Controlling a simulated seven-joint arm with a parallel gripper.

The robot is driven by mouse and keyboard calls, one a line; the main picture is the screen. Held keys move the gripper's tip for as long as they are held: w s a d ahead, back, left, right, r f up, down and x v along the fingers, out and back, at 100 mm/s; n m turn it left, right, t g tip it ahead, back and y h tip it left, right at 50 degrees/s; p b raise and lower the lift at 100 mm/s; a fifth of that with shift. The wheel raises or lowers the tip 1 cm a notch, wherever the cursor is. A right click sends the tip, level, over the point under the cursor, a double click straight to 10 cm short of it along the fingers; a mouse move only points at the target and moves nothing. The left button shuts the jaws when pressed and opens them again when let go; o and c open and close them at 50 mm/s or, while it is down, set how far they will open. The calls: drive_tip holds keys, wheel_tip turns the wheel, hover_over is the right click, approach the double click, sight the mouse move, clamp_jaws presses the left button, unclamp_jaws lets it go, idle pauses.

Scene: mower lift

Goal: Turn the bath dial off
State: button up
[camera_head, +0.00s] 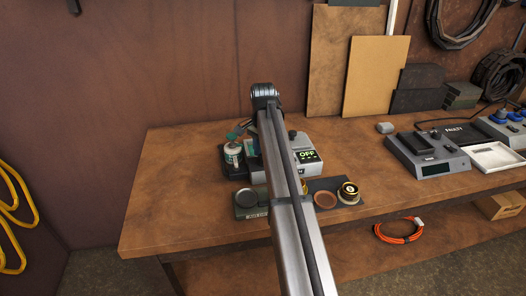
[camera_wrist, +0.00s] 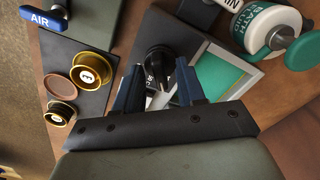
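In the wrist view a black dial (camera_wrist: 159,58) with a pale pointer line stands between the tips of my gripper (camera_wrist: 158,82). The two blue-black fingers are apart, with the dial between or just beyond their tips. I cannot tell whether either finger touches it. The dial's markings are mostly hidden by the fingers. In the head view the grey bath unit (camera_head: 311,171) has a small display (camera_head: 307,156) reading OFF in green. My arm crosses in front of this unit and hides my fingers and the dial there.
A white and teal bottle labelled BATH (camera_wrist: 262,26) is close at the right in the wrist view. The bench's left part (camera_head: 165,190) is clear; a grey instrument (camera_head: 428,158) stands right.

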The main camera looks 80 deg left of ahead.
clamp_jaws()
idle(0.6)
drive_tip(key=n, duration=0.5)
drive_tip(key=shift+n, duration=0.4)
drive_tip(key=n, duration=0.4)
drive_tip(key=shift+n, duration=0.4)
unclamp_jaws()
